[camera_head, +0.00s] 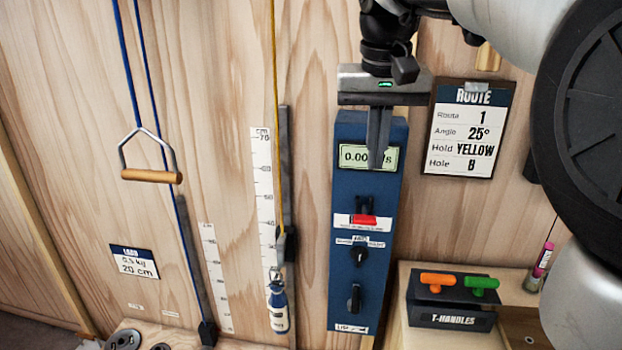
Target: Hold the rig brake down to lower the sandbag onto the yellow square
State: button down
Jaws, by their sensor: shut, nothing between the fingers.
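My gripper (378,160) is shut and empty, fingers pointing down. Its fingertips overlap the display (355,158) at the top of a blue control panel (341,285); I cannot tell if they touch. The display shows a value starting 0.0, partly hidden by the fingers. Below the fingertips are a red lever or button (363,220) and two black knobs (359,256); I cannot tell for sure which control is the brake. A small blue and white load (278,308), perhaps the sandbag, hangs on a yellow cord (276,120) beside a scale. No yellow square is clearly visible.
A T-handle block (450,318) with orange and green handles stands right of the panel. A route sign (466,130) hangs on the wooden wall. A wooden-grip handle (151,176) hangs on blue cord at left. Round weights (122,340) lie at bottom left.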

jog(key=w+g, duration=0.1)
jog(key=w, duration=0.6)
jog(key=shift+d+m, duration=0.35)
jog(key=shift+m, duration=0.05)
jog(key=shift+f, duration=0.2)
jog(key=b, duration=0.3)
send_over(364, 217)
notch_tip(364, 217, down, 12)
jog(key=shift+f, duration=0.15)
jog(key=shift+s+f, duration=0.2)
jog(key=shift+f, duration=0.45)
jog(key=shift+b, duration=0.3)
